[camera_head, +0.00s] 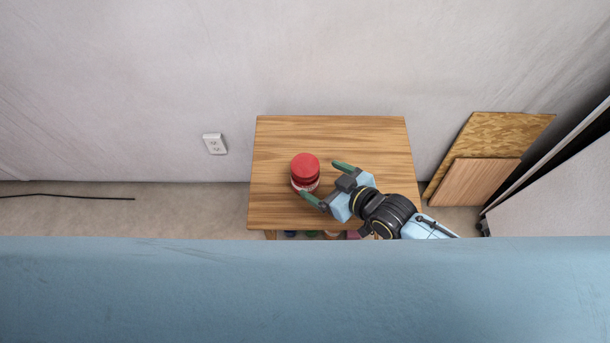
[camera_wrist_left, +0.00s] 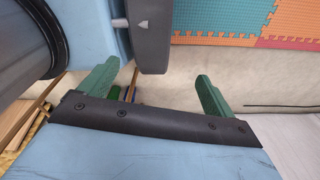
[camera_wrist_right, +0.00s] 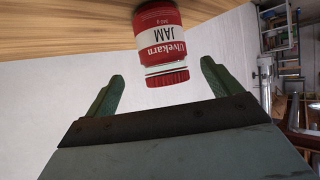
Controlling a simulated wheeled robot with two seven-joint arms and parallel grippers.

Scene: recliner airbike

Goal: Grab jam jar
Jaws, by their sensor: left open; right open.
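The jam jar (camera_head: 304,172) stands upright on the wooden table, with a red lid on top. In the right wrist view the jam jar (camera_wrist_right: 159,45) shows its red and white label reading JAM, and it lies ahead of and between the fingers. My right gripper (camera_head: 326,182) is open and empty at the jar's right side; in the head view its two green fingers point toward the jar. My right gripper's fingertips (camera_wrist_right: 163,72) also show in its wrist view. My left gripper (camera_wrist_left: 155,83) is open and empty, away from the jar; it does not show in the head view.
The wooden table (camera_head: 365,135) is otherwise bare on top and stands against a grey wall. A blue surface (camera_head: 300,290) crosses the foreground. Wooden boards (camera_head: 490,150) lean at the right. A black cable (camera_head: 70,196) lies on the floor. Several small items sit below the table's front edge.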

